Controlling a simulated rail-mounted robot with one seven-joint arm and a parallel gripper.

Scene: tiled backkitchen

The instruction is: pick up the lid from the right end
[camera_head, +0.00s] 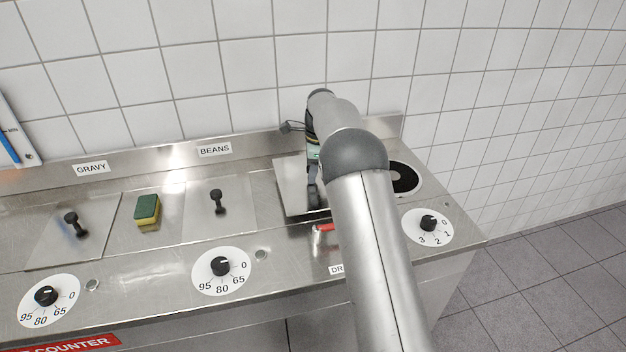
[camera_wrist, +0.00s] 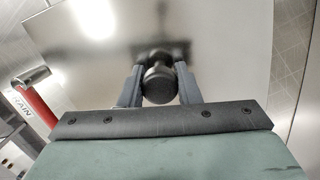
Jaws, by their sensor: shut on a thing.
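The lid (camera_head: 292,178) at the right end is a flat square steel plate, partly hidden behind my arm in the head view. In the wrist view the lid (camera_wrist: 95,60) fills much of the picture, with a black knob handle (camera_wrist: 157,82) on it. My gripper (camera_wrist: 160,90) is shut on this handle, one finger on each side. In the head view my gripper (camera_head: 313,185) is mostly covered by my arm.
Two more lids with black handles (camera_head: 76,223) (camera_head: 217,200) lie to the left, with a green-yellow sponge (camera_head: 147,212) between them. A round black hob (camera_head: 403,178) is right of my arm. A red drain handle (camera_wrist: 38,108) is close by. Control dials (camera_head: 221,266) line the front; a tiled wall stands behind.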

